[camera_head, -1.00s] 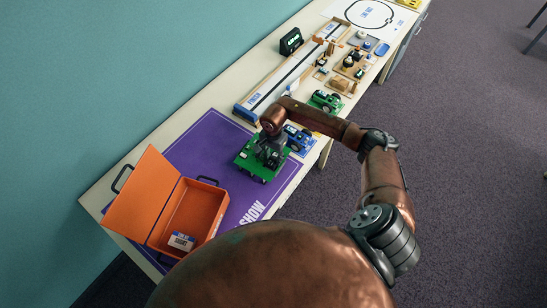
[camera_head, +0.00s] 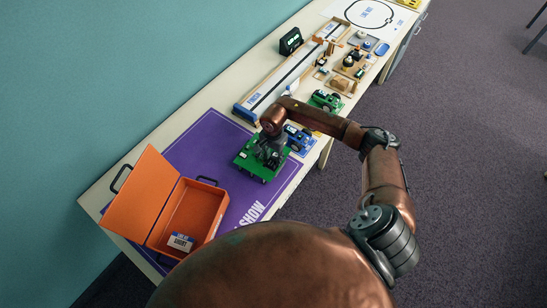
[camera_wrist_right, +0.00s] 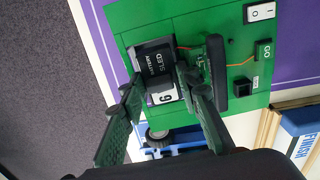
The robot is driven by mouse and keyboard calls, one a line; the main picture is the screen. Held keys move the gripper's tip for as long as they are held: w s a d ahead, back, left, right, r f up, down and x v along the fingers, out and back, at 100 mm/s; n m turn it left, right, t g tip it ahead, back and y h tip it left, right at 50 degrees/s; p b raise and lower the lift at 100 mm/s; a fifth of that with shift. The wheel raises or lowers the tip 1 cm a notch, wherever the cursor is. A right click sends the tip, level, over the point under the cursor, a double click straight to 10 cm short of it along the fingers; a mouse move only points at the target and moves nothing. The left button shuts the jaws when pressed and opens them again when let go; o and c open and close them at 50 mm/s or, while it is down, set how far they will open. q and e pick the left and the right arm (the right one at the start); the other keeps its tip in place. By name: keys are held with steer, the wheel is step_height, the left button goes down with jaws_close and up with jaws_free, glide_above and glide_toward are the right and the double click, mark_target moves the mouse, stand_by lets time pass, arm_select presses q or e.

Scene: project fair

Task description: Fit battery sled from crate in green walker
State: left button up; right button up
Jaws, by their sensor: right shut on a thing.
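The green walker (camera_head: 247,165) stands on the purple mat, a green board with dark parts on top. My right gripper (camera_head: 268,156) is over it, pointing down. In the right wrist view, the gripper (camera_wrist_right: 158,82) is shut on the black battery sled (camera_wrist_right: 155,60), which is labelled "BATTERY SLED". The sled is at the walker's board (camera_wrist_right: 213,20), beside a dark housing; I cannot tell whether it is fully seated. A switch (camera_wrist_right: 261,12) and a GO button (camera_wrist_right: 265,50) show on the board. The orange crate (camera_head: 205,205) is open with no sled visible inside. My left gripper is not in view.
A blue wheeled model (camera_head: 302,140) stands right beside the walker, and another green model (camera_head: 325,100) is farther back. A wooden track (camera_head: 250,100) with a blue finish end lies behind. The purple mat (camera_head: 200,150) is clear between crate and walker.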

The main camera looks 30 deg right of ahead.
steer(key=shift+s+f, duration=0.15)
steer(key=shift+f, duration=0.1)
steer(key=o, duration=1.1)
steer(key=shift+o, duration=0.2)
steer(key=shift+r, duration=0.2)
steer(key=shift+r+p, duration=1.55)
steer(key=shift+r, duration=2.15)
